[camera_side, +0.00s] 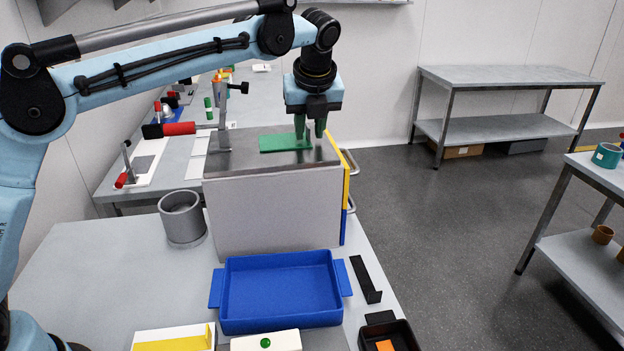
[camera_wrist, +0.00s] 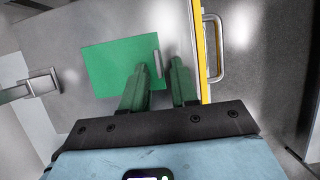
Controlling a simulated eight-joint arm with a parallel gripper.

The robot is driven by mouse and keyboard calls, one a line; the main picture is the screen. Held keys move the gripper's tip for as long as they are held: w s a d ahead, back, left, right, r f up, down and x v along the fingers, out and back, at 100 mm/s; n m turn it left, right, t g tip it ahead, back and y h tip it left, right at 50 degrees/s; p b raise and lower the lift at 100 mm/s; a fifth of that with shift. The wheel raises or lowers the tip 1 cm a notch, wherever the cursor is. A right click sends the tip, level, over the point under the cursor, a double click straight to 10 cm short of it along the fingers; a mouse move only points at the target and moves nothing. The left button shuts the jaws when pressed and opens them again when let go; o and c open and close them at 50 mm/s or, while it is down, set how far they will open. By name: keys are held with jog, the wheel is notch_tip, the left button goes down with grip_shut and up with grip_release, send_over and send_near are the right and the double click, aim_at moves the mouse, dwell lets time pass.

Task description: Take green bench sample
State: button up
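A flat green plate (camera_side: 278,143) lies on the metal top of a grey block; it also shows in the wrist view (camera_wrist: 108,66). My gripper (camera_side: 310,134) points down at the plate's right end. In the wrist view, my gripper (camera_wrist: 159,66) has its two green fingers apart, with a thin grey bar (camera_wrist: 157,62) showing between their tips at the plate's right edge. I cannot tell whether the fingers touch the bar or plate. A small green cylinder (camera_side: 208,103) stands on the back bench, and a green dot (camera_side: 265,342) sits on a white block.
A red-handled clamp (camera_side: 179,129) stands at the grey block's (camera_side: 265,215) left, near a grey cup (camera_side: 181,217). A yellow panel and metal handle (camera_wrist: 218,50) are on its right side. A blue tray (camera_side: 280,290) sits in front, beside a black bracket (camera_side: 364,278).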

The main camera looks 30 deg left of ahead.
grip_shut()
